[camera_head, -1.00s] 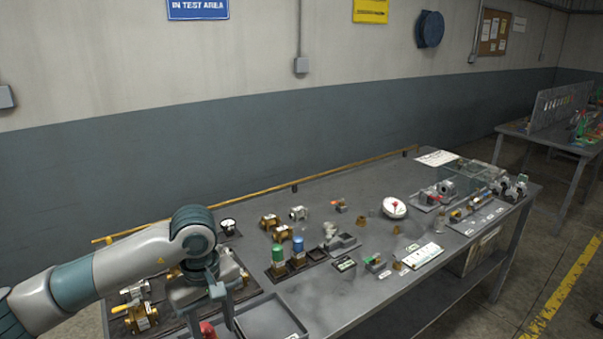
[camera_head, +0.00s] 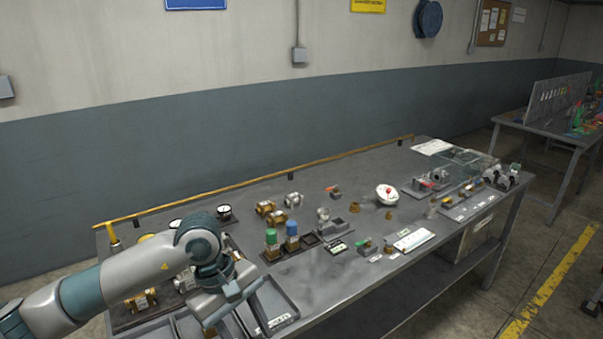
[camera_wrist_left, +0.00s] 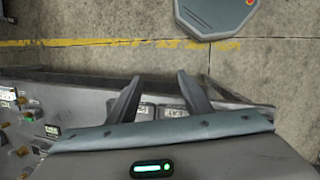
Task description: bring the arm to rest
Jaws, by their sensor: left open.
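My left arm comes in from the left over the near left end of the grey workbench (camera_head: 330,285). Its left gripper (camera_head: 232,308) is above the grey trays (camera_head: 270,305) at the bench's front edge. In the left wrist view the left gripper (camera_wrist_left: 158,84) has its two fingers spread apart with nothing between them. Beyond the fingertips are the bench's edge and the concrete floor. My right gripper is not in view.
Brass valves (camera_head: 140,300), a green-capped part (camera_head: 271,240), a blue-capped part (camera_head: 292,235) and a white round dish (camera_head: 387,194) stand on the bench. A brass rail (camera_head: 250,181) runs along its back. A second table (camera_head: 540,135) stands at the right.

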